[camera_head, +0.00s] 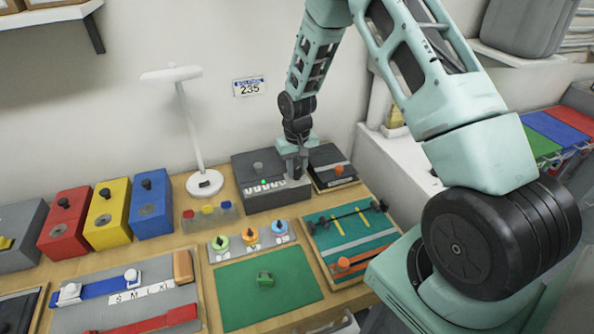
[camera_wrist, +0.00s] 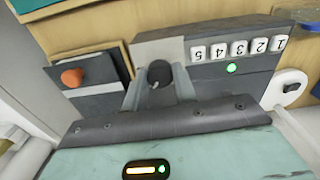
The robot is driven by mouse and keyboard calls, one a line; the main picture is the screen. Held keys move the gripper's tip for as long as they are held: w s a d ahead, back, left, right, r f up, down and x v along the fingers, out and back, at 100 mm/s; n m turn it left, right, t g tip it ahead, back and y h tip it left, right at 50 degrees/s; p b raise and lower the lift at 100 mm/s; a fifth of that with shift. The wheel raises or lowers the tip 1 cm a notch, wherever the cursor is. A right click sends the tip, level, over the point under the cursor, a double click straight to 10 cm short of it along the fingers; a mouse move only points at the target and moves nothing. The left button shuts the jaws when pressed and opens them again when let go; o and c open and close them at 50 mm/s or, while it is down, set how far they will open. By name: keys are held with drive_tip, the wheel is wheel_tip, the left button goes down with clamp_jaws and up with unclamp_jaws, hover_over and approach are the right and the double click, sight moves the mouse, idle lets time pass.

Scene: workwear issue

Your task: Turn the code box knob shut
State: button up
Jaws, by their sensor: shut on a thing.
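The code box (camera_head: 275,198) is a dark grey box at the back of the bench, with a row of white number buttons and a lit green lamp on its sloped face. In the wrist view the code box (camera_wrist: 232,80) shows its number buttons and green lamp upside down. Its black knob (camera_wrist: 160,73) sits between my fingers in the wrist view. My gripper (camera_head: 296,172) reaches down onto the right end of the box, and my gripper (camera_wrist: 160,88) is shut on the knob. In the head view the knob is hidden by my gripper.
A dark case with an orange knob (camera_head: 338,169) stands close on the right. A lamp (camera_head: 204,182) and blue box (camera_head: 152,208) stand left. In front lie a panel of coloured dials (camera_head: 250,240), a green mat (camera_head: 300,294) and a green tray (camera_head: 345,255).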

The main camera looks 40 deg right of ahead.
sight(297, 170)
drive_tip(key=n, duration=0.4)
drive_tip(key=shift+n+b, duration=0.3)
drive_tip(key=shift+b, duration=0.05)
drive_tip(key=shift+n, duration=2)
drive_tip(key=o, duration=1)
wheel_tip(297, 170, up, 18)
drive_tip(key=b, duration=0.3)
drive_tip(key=shift+f, duration=0.25)
